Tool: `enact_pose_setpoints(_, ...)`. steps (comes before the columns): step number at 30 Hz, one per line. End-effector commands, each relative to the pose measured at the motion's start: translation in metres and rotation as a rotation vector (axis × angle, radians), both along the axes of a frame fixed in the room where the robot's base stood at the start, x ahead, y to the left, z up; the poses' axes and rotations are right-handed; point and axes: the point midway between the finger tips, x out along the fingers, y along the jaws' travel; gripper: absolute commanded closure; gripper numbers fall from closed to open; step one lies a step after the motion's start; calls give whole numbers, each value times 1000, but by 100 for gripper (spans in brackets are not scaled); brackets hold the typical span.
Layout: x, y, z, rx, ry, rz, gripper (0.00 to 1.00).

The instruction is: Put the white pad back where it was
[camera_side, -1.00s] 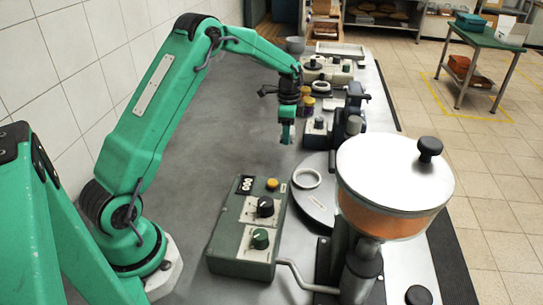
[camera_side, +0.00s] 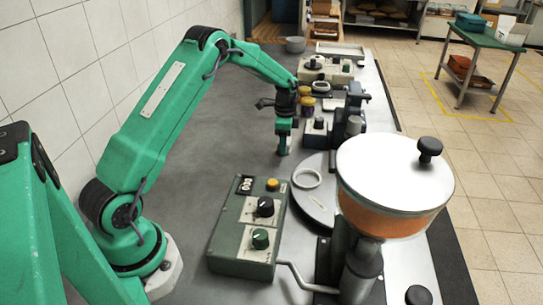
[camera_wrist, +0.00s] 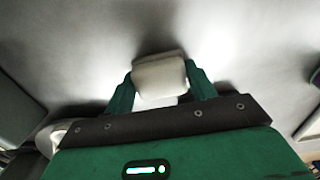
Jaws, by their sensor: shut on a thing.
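The white pad (camera_wrist: 160,78) is between the two green fingers of my gripper (camera_wrist: 160,88) in the wrist view. The gripper is shut on it, one finger on each side. In the side view my gripper (camera_side: 283,150) points down over the grey worktop, left of the row of machines. The pad is hidden or too small to make out there. The fingertips are low, close to the worktop; I cannot tell whether the pad touches it.
A green control box (camera_side: 245,232) with knobs stands in front. A white ring (camera_side: 306,178) lies on a round plate (camera_side: 318,205) to the right. A hopper with orange contents (camera_side: 385,215) stands at the front right. The worktop to the left (camera_side: 220,130) is clear.

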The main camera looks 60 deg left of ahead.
Motion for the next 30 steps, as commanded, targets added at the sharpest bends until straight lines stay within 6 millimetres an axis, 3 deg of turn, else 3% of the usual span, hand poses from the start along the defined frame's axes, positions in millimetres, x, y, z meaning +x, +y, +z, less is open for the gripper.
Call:
enact_pose_setpoints(10,0,0,-3,1,-1,0,66)
enact_pose_setpoints(11,0,0,-2,1,-1,0,39)
enact_pose_setpoints(13,0,0,-2,1,-1,0,25)
enact_pose_setpoints(14,0,0,-2,1,-1,0,23)
enact_pose_setpoints(24,0,0,-1,1,-1,0,23)
enact_pose_setpoints(30,1,0,10,1,-2,0,23)
